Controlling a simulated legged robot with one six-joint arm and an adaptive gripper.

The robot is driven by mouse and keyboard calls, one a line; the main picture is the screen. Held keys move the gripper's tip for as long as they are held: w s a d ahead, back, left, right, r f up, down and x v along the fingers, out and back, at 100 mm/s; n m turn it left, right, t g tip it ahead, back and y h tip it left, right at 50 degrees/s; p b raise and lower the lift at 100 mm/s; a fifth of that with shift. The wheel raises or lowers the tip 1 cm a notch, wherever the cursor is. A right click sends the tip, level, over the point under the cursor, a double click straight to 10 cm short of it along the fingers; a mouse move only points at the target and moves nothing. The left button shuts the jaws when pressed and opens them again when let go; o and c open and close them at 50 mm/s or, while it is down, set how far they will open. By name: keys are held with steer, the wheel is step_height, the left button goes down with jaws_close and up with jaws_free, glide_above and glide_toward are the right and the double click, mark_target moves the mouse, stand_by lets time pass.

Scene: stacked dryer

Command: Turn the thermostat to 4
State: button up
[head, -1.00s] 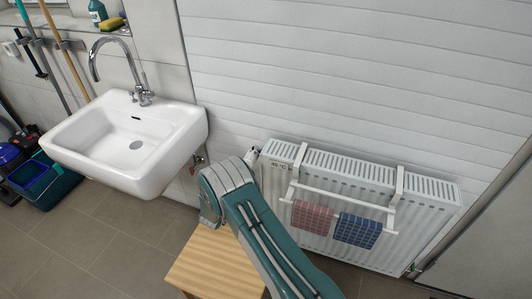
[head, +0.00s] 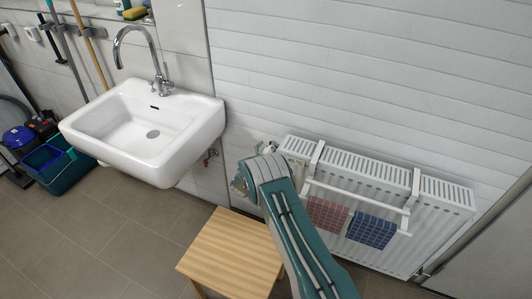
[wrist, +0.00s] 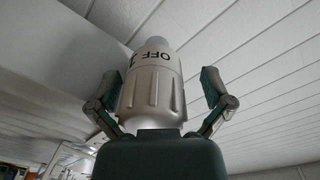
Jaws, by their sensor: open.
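The thermostat (wrist: 152,88) is a pale, ribbed cylindrical knob with a grey tip. It fills the middle of the wrist view, and the word OFF shows upside down on its upper body, with part of another dark mark beside it. My gripper (wrist: 160,78) is open, one finger on each side of the knob, with visible gaps on both sides, wider on the right. In the head view a small white part by the radiator's upper left corner looks like the thermostat (head: 268,147).
The white radiator (head: 440,188) carries a rail with a red towel (head: 327,214) and a blue towel (head: 371,231). A wooden stool (head: 225,247) stands below my arm. A white sink (head: 122,160) is to the left. Floor at the lower left is clear.

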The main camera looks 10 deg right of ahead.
steer(key=shift+w+d, duration=0.1)
steer(key=shift+d, duration=0.6)
steer(key=c, duration=0.8)
steer(key=shift+a+f, duration=0.1)
steer(key=shift+a, duration=0.35)
steer(key=shift+c, duration=0.9)
steer(key=shift+n, duration=0.3)
steer(key=shift+c, duration=0.3)
steer(key=o, duration=1)
steer(key=shift+o, duration=0.2)
steer(key=shift+a, duration=0.1)
steer(key=shift+s, duration=0.2)
